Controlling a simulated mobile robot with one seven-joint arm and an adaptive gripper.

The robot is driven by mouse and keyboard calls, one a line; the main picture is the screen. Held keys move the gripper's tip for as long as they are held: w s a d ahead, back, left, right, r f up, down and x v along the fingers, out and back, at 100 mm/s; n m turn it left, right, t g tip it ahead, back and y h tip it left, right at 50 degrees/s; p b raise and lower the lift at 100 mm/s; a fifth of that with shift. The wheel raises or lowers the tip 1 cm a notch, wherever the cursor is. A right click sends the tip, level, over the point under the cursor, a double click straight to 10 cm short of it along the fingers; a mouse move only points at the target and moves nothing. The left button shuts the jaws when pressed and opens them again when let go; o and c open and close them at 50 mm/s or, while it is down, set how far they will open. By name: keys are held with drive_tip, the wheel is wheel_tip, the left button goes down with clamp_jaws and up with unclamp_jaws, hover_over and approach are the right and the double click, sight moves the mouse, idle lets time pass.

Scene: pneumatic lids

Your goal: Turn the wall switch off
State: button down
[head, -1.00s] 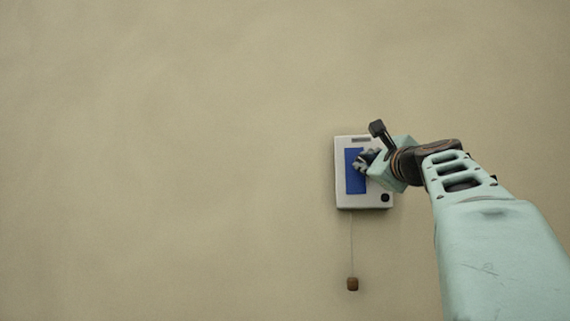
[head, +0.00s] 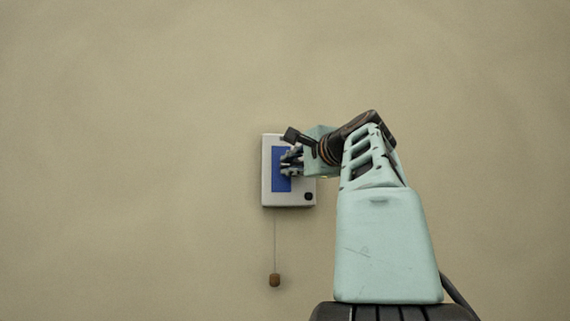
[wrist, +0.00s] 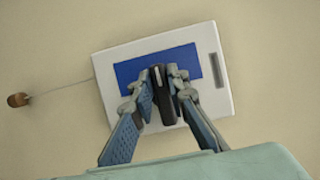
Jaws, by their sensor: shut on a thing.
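The wall switch is a white box (head: 268,200) with a blue panel (head: 277,180), fixed to the wall. It also shows in the wrist view (wrist: 217,50), where a dark upright lever (wrist: 160,95) stands out from the panel's lower middle. My gripper (head: 289,161) reaches in from the right at the box. In the wrist view my gripper's (wrist: 162,88) two fingers are shut on the dark lever, one on each side. The fingers hide part of the blue panel and the lever's base.
A brown weight (head: 274,280) hangs on a thin cord below the box. The plain wall (head: 120,150) around the box is bare, with free room to the left and above.

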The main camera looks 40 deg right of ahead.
idle(0.4)
drive_tip(key=c, duration=1.9)
unclamp_jaws()
drive_tip(key=s, duration=0.5)
drive_tip(key=s+a, duration=0.1)
drive_tip(key=s, duration=0.1)
drive_tip(key=shift+s, duration=0.15)
